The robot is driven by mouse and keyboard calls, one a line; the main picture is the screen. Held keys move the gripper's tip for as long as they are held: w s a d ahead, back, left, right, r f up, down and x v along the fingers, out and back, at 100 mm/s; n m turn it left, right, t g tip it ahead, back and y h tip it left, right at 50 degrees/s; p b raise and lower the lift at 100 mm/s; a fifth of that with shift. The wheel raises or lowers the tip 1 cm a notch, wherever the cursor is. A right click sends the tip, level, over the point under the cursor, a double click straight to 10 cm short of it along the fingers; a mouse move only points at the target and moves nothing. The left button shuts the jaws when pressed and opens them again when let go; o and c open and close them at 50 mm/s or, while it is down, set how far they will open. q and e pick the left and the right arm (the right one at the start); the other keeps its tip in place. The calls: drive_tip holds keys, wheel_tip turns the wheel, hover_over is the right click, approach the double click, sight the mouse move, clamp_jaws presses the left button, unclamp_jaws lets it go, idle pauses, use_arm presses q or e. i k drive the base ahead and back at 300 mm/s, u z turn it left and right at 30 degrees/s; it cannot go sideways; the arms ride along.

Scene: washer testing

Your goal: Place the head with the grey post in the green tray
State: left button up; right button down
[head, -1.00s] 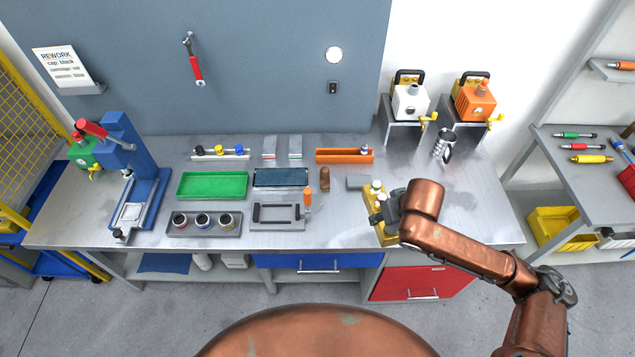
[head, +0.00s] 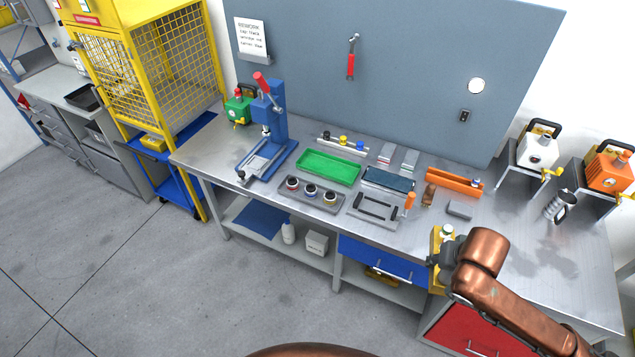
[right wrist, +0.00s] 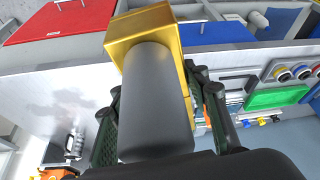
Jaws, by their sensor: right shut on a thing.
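The head is a yellow block (head: 437,277) with a grey post; a pale knob shows on top in the head view. In the right wrist view the grey post (right wrist: 156,100) sticks out of the yellow body (right wrist: 140,27) toward the camera. My right gripper (head: 434,262) is shut on the head and holds it at the bench's front edge, above the drawers. The green tray (head: 329,167) lies empty on the bench, farther back and left of the gripper. It also shows at the right of the right wrist view (right wrist: 277,97). My left gripper is out of view.
A grey rack with three round pots (head: 311,196) stands before the tray, a blue press (head: 277,130) at its left. A dark tray (head: 388,179), handled grey fixture (head: 374,208), brown piece (head: 429,194) and grey block (head: 459,209) lie between tray and gripper.

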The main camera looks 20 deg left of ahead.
sight(328, 168)
drive_tip(key=u, duration=0.35)
drive_tip(key=k, duration=0.8)
drive_tip(key=u, duration=0.8)
drive_tip(key=i, duration=2.5)
drive_tip(key=z, duration=0.8)
drive_tip(key=i, duration=0.6)
drive_tip(key=z, duration=0.25)
